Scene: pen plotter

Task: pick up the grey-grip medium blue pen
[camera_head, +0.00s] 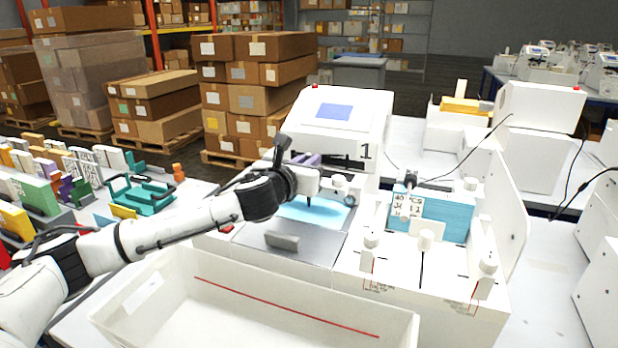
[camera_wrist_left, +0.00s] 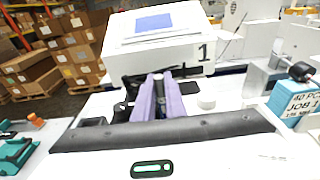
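My left gripper (camera_head: 312,160) reaches in from the left to the carriage of the plotter (camera_head: 340,112) marked 1. Its two lavender fingers show close together in the left wrist view (camera_wrist_left: 162,98), with a narrow dark gap between them. Something small and greyish shows at the far end of this gap; I cannot tell whether it is the pen or whether the fingers touch it. A thin dark tip (camera_head: 308,201) points down over the light blue sheet (camera_head: 318,214) below the carriage. I cannot make out the pen's grey grip or blue colour. My right gripper is not in view.
A white open bin (camera_head: 150,297) stands in front of the plotter. To the right are a stack of blue cards (camera_head: 447,217) with a job label and several white knobs (camera_head: 425,240) on a white unit. Coloured parts and a teal tray (camera_head: 140,196) lie on the left table.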

